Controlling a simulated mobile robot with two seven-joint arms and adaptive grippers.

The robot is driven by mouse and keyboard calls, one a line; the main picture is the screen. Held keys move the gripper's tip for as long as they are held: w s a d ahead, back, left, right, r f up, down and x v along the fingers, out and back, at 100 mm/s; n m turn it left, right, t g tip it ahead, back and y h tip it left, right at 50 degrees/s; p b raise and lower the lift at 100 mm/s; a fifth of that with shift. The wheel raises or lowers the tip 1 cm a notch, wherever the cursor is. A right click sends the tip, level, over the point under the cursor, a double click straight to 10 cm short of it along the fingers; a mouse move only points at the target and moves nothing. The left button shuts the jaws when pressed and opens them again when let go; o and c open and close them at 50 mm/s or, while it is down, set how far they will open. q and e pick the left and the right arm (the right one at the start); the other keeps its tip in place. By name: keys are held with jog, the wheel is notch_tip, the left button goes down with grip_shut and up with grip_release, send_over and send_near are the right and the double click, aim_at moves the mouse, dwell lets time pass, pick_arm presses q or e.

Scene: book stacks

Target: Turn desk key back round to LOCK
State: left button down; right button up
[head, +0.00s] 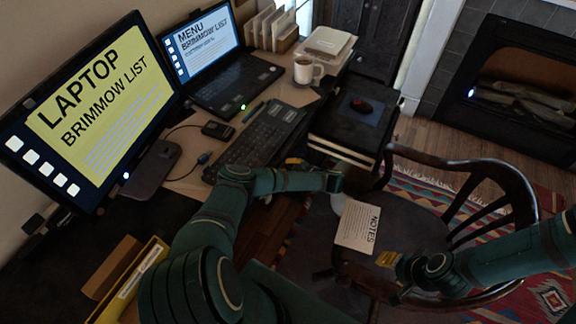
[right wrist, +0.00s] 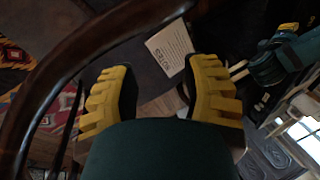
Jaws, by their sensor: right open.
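I cannot make out the desk key or any LOCK marking in either view. The desk (head: 70,245) runs along the left of the head view. My left arm reaches across its front edge. Yellow parts of my left gripper (head: 292,162) show beside the arm link at that edge; the arm hides the rest, so its opening is unclear. My right gripper (head: 387,258) is over the chair seat, near the notes paper. In the right wrist view its yellow fingers (right wrist: 160,95) are apart with nothing between them.
A wooden chair (head: 480,180) stands close to the desk, its back beside my right arm. A notes paper (head: 357,226) lies over the seat. A monitor (head: 95,110), laptop (head: 235,85), keyboard (head: 258,135) and mug (head: 303,70) stand on the desk. A fireplace (head: 525,85) is at right.

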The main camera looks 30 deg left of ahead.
pick_arm(q)
jog(key=m+g+p, duration=0.1)
jog(key=m+g, duration=0.1)
jog(key=m, duration=0.1)
jog(key=shift+s+m+g, duration=0.1)
jog(key=shift+m+g, duration=0.2)
jog(key=shift+m, duration=0.1)
jog(key=m+g, duration=0.3)
jog(key=m, duration=0.1)
jog(key=shift+s+b, duration=0.15)
jog(key=shift+b, duration=0.2)
dwell(0.4)
jog(key=c, duration=1.1)
grip_release()
jog(key=v, duration=1.2)
